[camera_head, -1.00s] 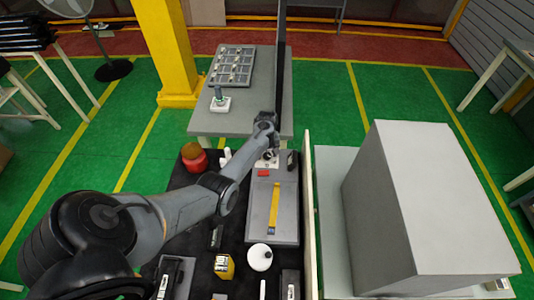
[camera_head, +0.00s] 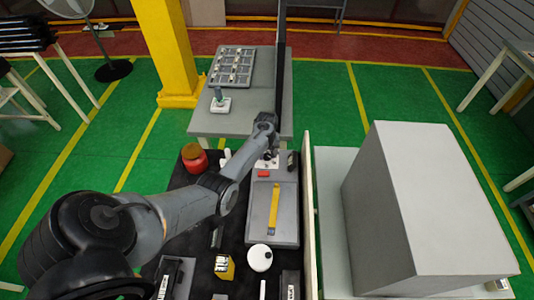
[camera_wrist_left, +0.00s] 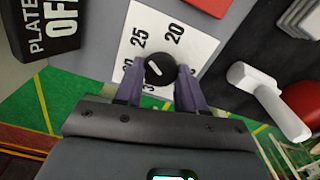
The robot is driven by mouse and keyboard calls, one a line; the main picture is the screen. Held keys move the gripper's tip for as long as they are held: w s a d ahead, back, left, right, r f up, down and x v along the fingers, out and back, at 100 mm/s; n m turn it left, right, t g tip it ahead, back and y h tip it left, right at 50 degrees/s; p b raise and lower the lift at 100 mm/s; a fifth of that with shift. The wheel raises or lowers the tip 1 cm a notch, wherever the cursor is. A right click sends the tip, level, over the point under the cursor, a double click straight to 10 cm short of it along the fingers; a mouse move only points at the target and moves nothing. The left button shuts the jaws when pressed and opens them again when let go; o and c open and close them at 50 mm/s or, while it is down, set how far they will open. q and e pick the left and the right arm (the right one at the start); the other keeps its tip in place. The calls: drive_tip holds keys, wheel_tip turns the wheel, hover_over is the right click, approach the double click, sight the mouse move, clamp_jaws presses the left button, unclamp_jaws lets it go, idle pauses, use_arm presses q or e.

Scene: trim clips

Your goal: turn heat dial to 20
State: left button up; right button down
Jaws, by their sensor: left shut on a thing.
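The heat dial (camera_wrist_left: 158,70) is a round black knob with a white pointer mark, on a white scale plate (camera_wrist_left: 195,52) in the left wrist view. The plate shows 25 to the upper left of the knob and 20 to the upper right; other figures are partly hidden. The white mark slants toward the upper left, roughly toward the 25 side. My left gripper (camera_wrist_left: 161,77) is shut on the dial, a purple finger on each side. In the head view my left gripper (camera_head: 268,152) is over the white plate (camera_head: 262,164), largely hiding the dial. My right gripper is not in view.
A black "PLATE OFF" label block (camera_wrist_left: 50,25) stands beside the plate. A red block (camera_head: 263,174) and a yellow bar (camera_head: 274,208) lie on the grey panel. A red jar (camera_head: 195,157) and white fitting (camera_wrist_left: 265,95) are nearby.

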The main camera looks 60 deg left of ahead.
use_arm(q)
drive_tip(key=m+p, duration=0.1)
drive_tip(key=m, duration=0.1)
drive_tip(key=shift+r+m, duration=0.1)
drive_tip(key=shift+m, duration=0.3)
drive_tip(key=m+p, duration=0.1)
drive_tip(key=m, duration=0.1)
drive_tip(key=shift+m, duration=0.4)
drive_tip(key=m+p, duration=0.1)
drive_tip(key=m, duration=0.1)
drive_tip(key=shift+m, duration=0.3)
drive_tip(key=shift+w+d+m+p, duration=0.1)
drive_tip(key=shift+m+p, duration=0.25)
drive_tip(key=shift+m, duration=1.25)
drive_tip(key=o, duration=1)
drive_tip(key=shift+o, duration=0.2)
